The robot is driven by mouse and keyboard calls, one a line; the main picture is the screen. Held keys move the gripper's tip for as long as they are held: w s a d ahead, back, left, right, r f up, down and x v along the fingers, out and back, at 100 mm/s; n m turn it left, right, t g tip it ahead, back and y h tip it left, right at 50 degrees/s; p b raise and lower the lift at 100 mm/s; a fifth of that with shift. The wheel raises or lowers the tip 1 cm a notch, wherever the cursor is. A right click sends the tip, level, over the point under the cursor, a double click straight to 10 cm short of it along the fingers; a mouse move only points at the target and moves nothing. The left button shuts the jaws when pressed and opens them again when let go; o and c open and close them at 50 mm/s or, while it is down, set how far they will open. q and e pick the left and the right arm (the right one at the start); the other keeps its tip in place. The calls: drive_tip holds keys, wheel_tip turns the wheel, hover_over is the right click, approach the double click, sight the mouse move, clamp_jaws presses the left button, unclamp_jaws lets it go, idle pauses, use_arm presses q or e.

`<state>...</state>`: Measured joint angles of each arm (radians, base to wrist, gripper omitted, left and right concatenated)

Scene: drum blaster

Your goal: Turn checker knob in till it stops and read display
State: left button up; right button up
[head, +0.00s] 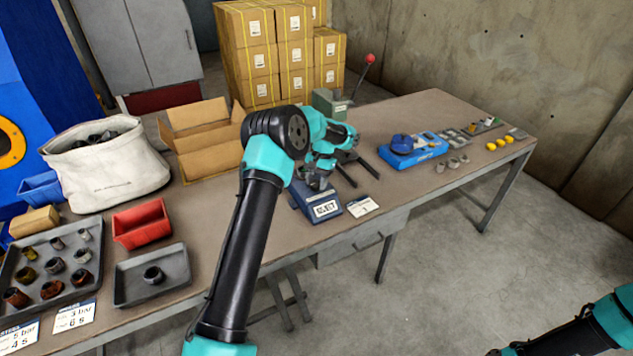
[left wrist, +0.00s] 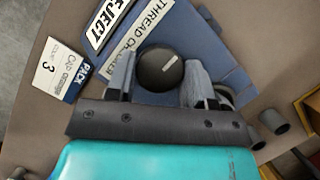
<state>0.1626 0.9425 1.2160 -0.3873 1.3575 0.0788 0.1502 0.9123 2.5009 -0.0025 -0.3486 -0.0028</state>
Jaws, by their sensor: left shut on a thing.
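The blue thread checker (head: 325,205) stands on the table near its front edge. Its display (left wrist: 112,20) is partly cut off in the left wrist view and shows "EJECT", which fits REJECT. The round black knob (left wrist: 160,70) has a pale mark on its top. My left gripper (left wrist: 158,76) is shut on the knob, one finger on each side. In the head view my left gripper (head: 317,178) is over the checker and hides the knob. My right gripper is out of view; only part of that arm shows at lower right.
A blue fixture (head: 425,152) and small parts are to the right. A grey tray (head: 125,297), red bin (head: 142,223) and white sack are to the left. Small cylinders (left wrist: 274,122) lie near the checker.

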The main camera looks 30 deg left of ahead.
use_arm(q)
drive_tip(key=shift+s+f, duration=0.1)
drive_tip(key=o, duration=0.9)
drive_tip(key=shift+r, duration=0.2)
drive_tip(key=v, duration=1.7)
drive_tip(key=shift+w, duration=0.2)
